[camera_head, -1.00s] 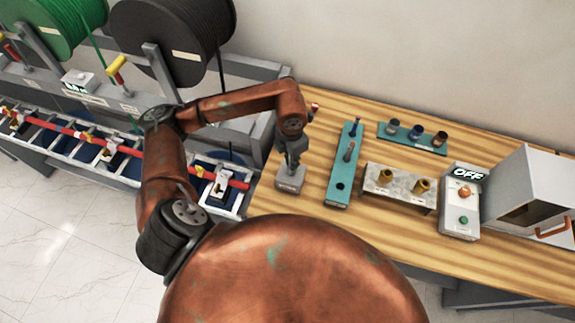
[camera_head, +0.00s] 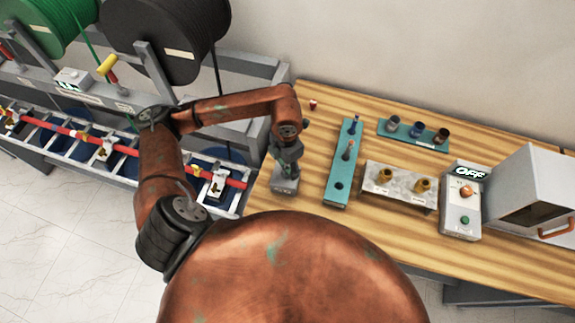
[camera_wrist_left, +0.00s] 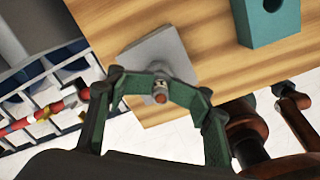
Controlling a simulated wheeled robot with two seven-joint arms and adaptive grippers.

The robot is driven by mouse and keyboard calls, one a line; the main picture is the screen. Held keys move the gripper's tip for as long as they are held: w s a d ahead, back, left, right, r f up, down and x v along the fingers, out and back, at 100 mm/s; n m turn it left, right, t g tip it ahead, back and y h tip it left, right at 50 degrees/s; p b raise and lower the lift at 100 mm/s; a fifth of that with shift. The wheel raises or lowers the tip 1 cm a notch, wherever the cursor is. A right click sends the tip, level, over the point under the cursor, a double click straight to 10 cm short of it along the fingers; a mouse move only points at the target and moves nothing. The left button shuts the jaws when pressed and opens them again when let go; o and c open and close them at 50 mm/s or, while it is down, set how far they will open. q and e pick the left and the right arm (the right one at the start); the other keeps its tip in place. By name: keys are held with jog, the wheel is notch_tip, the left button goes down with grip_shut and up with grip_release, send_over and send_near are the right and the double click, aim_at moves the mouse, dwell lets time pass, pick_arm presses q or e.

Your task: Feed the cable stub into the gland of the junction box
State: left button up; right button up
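A small grey box (camera_head: 284,184), seemingly the junction box, sits at the left end of the wooden table. My left gripper (camera_head: 286,164) points down just above it. In the left wrist view the box (camera_wrist_left: 142,57) appears as a grey square behind the fingers. There my left gripper's dark green fingers close on a small dark and pale piece with a copper-coloured end (camera_wrist_left: 160,98), seemingly the cable stub. The fingers hide its lower end and the gland, so I cannot tell whether it is in the gland. My right gripper is out of view.
A teal holder (camera_head: 334,186) with upright pieces stands right of the box. Further right are a metal block (camera_head: 397,203) with two brass fittings, a switch box (camera_head: 461,218) reading OFF and a grey cabinet (camera_head: 528,190). A teal rack (camera_head: 413,143) lies behind. The table's left edge is close.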

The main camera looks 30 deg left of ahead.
pick_arm(q)
jog(key=shift+w+f, duration=0.3)
jog(key=shift+w, duration=0.3)
jog(key=shift+w+d+f, duration=0.1)
jog(key=shift+w, duration=0.25)
jog(key=shift+s, duration=0.35)
jog(key=shift+r, duration=0.2)
jog(key=shift+w+r, duration=0.15)
jog(key=shift+r, duration=0.1)
notch_tip(320, 180, up, 11)
jog(key=shift+r, duration=0.2)
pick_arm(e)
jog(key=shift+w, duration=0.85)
